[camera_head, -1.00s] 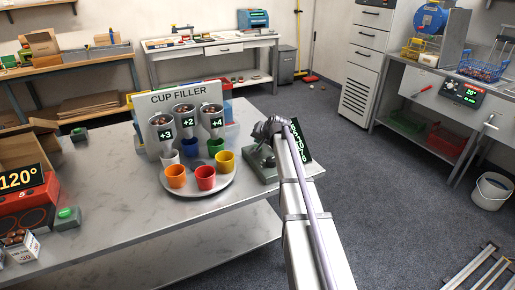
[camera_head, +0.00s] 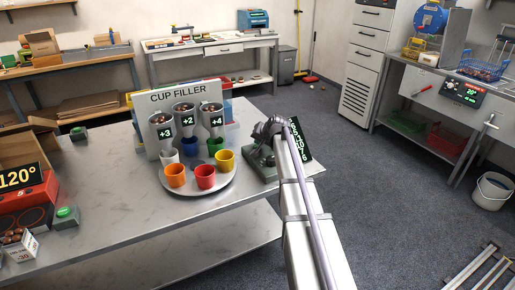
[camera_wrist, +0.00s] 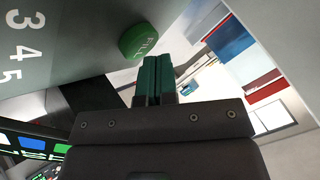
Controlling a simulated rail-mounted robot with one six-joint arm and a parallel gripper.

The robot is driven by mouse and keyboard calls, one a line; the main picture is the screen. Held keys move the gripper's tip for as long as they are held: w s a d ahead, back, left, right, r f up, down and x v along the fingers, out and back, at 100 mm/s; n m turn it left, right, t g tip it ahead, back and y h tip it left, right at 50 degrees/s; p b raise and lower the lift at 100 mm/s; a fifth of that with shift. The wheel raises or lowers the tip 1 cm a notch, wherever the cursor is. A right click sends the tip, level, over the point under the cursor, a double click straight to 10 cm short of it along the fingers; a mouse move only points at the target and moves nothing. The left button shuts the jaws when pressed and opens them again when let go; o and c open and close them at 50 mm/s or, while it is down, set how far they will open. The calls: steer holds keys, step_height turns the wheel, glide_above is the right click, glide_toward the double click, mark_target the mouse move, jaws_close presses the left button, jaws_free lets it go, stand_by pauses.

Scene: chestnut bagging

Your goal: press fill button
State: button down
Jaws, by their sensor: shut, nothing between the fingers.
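The fill button (camera_wrist: 138,41) is a round green button with "FILL" lettering, on a grey-green panel (camera_wrist: 70,35) with the numbers 3, 4, 5 in the wrist view. My gripper (camera_wrist: 157,62) has dark teal fingers lying side by side, closed and empty. The fingertips are very close to the button's edge; I cannot tell whether they touch it. In the head view my arm's end is over the grey-green box (camera_head: 259,161) at the table's right end, and I cannot make out the button there.
The cup filler (camera_head: 178,97) stands left of the box, with a round tray (camera_head: 199,192) of coloured cups before it. A dark display with green digits (camera_head: 300,140) is beside my arm. A green-button box (camera_head: 67,217) sits at the left. The table's middle (camera_head: 120,190) is clear.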

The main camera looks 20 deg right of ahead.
steer(key=shift+f+b, duration=0.4)
stand_by(0.4)
steer(key=shift+r, duration=0.15)
steer(key=shift+r+p, duration=0.7)
steer(key=shift+p, duration=0.15)
step_height(320, 180, up, 5)
steer(key=p, duration=0.5)
steer(key=shift+r, duration=0.1)
stand_by(0.4)
